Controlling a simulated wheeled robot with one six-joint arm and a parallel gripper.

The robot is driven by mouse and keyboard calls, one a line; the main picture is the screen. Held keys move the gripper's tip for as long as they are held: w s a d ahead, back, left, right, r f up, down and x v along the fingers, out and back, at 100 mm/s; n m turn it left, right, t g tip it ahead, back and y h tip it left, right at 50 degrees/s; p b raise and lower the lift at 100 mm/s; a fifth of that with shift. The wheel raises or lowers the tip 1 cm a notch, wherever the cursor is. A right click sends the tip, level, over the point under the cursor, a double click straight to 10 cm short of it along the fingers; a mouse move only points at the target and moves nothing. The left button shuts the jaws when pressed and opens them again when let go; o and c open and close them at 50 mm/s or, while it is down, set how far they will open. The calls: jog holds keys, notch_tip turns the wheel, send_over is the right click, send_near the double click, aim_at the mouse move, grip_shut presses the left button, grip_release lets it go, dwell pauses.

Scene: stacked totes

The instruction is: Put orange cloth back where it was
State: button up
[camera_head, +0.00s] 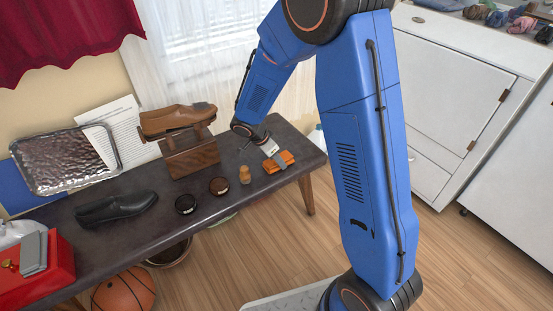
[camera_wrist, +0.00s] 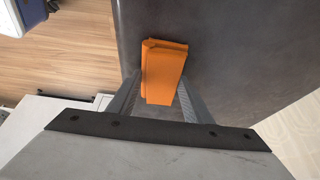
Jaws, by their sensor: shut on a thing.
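The orange cloth (camera_head: 284,160) is a folded block at the right end of the dark table. In the wrist view the orange cloth (camera_wrist: 162,72) sits between the two fingers of my gripper (camera_wrist: 158,98). My gripper (camera_head: 272,151) is shut on it, coming in from above in the head view. The cloth is at or just above the tabletop; I cannot tell whether it touches.
Bare tabletop lies around the cloth.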

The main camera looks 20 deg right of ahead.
jog(key=o, duration=0.9)
jog(key=shift+f, duration=0.1)
jog(key=v, duration=1.2)
jog(key=s+d+r+n+y, duration=0.1)
jog(key=s+d+r+n, duration=0.2)
jog(key=s+d+r, duration=0.4)
jog(key=shift+s+d+r+n+t+y, duration=0.8)
jog(key=shift+s+r+n, duration=0.9)
jog(key=shift+s, duration=2.4)
jog(key=shift+s+d+r+n+t+y, duration=0.4)
jog(key=shift+s+d+r+n, duration=1.25)
jog(key=shift+s, duration=2.45)
jog(key=shift+s+d+r+n+t+y, duration=0.45)
jog(key=shift+s+r+n+y, duration=0.45)
jog(key=shift+s+n, duration=2.35)
